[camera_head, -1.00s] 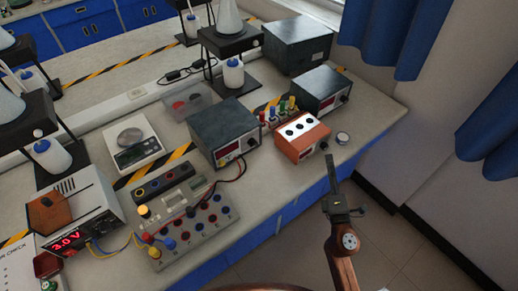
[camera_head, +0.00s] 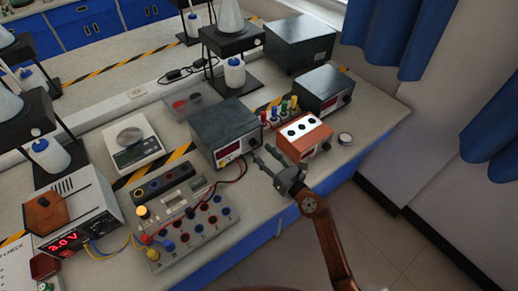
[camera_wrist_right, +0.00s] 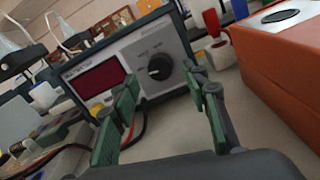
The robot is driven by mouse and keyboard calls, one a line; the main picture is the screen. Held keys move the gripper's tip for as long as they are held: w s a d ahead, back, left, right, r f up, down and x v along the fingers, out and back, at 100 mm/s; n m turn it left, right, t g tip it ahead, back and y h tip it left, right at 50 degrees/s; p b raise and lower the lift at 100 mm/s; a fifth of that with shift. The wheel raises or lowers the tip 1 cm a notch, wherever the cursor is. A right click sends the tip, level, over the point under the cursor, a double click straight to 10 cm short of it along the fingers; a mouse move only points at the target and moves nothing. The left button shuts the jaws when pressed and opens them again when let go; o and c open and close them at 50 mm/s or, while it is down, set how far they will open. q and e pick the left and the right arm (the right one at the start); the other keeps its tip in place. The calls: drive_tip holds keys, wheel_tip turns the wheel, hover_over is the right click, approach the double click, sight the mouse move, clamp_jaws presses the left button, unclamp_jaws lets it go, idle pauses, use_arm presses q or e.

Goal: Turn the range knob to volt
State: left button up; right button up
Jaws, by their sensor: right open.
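The dark grey meter box (camera_head: 224,132) stands on the bench, its white front panel facing me. In the right wrist view, the meter's front panel (camera_wrist_right: 128,62) carries a dark red display and a black round range knob (camera_wrist_right: 160,67). The labels around the knob are too small to read. My right gripper (camera_head: 264,155) is in front of the meter's knob side. In the wrist view, its green-padded fingers (camera_wrist_right: 162,88) are spread to either side below the knob, apart from it and holding nothing. My left gripper is not in view.
An orange box with a white top (camera_head: 303,138) stands close to the right of my gripper. Red and black leads (camera_head: 238,171) run from the meter to the terminal board (camera_head: 193,228). A second dark meter (camera_head: 323,91) and a balance (camera_head: 135,148) stand farther back.

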sight(254, 144)
drive_tip(key=shift+x, duration=1.35)
drive_tip(key=shift+c, duration=0.4)
clamp_jaws()
drive_tip(key=shift+r, duration=0.1)
